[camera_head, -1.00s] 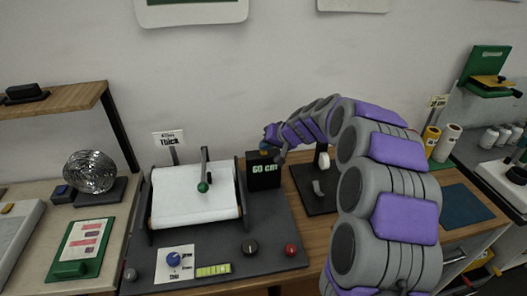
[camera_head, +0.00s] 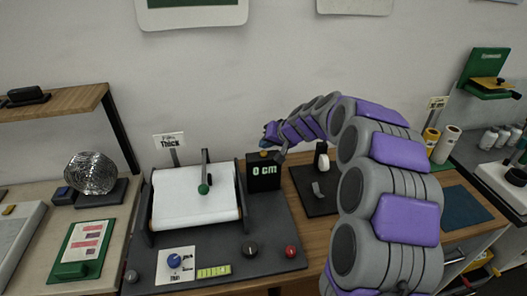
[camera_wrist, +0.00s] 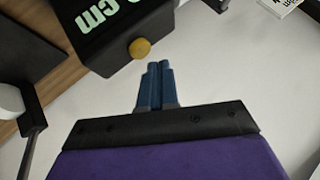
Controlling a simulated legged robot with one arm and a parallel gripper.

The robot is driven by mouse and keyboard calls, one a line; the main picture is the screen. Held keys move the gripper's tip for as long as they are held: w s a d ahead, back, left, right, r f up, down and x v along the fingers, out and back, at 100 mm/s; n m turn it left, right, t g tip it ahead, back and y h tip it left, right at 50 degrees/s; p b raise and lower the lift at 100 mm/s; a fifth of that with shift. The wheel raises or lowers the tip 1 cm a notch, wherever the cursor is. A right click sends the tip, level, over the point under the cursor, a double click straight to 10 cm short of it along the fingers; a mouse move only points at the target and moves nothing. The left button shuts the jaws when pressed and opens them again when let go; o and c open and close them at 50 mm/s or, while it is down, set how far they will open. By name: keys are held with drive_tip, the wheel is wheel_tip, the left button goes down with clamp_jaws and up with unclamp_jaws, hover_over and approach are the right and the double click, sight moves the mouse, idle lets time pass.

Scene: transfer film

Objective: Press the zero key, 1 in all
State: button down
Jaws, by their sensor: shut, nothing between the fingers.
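The zero key is a yellow button (camera_wrist: 139,48) on top of the black display box. It also shows in the head view (camera_head: 263,154). The display box (camera_head: 263,178) reads "0 cm" in the head view, and part of it (camera_wrist: 98,30) is upside down in the wrist view. My gripper (camera_wrist: 158,66) has its blue fingers shut together with nothing between them. Its tips are just beside the key in the wrist view, with a visible gap. In the head view my gripper (camera_head: 268,141) is just above the key, near the wall.
A roller bed with white film (camera_head: 195,208) and a green-knobbed lever (camera_head: 204,188) stands left of the box. A black stand (camera_head: 320,190) is close on the right. A black knob (camera_head: 250,249) and red button (camera_head: 291,251) are in front.

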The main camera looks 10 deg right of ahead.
sight(266, 153)
idle(0.3)
drive_tip(key=shift+r+p, duration=1.45)
drive_tip(key=shift+r, duration=1.1)
drive_tip(key=s+a+n+g+h, duration=0.15)
drive_tip(key=s+a, duration=0.25)
drive_tip(key=s, duration=0.7)
drive_tip(key=s+a+n+g+y, duration=0.1)
drive_tip(key=s+a+g, duration=0.2)
drive_tip(key=s, duration=0.9)
drive_tip(key=s+d+f+g+h, duration=0.1)
drive_tip(key=s+d+g+h, duration=0.1)
drive_tip(key=s, duration=1.2)
drive_tip(key=s+d+f+g+h, duration=0.2)
drive_tip(key=s+d+h, duration=0.1)
drive_tip(key=s, duration=1.2)
drive_tip(key=shift+d+m+g, duration=0.35)
drive_tip(key=shift+d, duration=0.3)
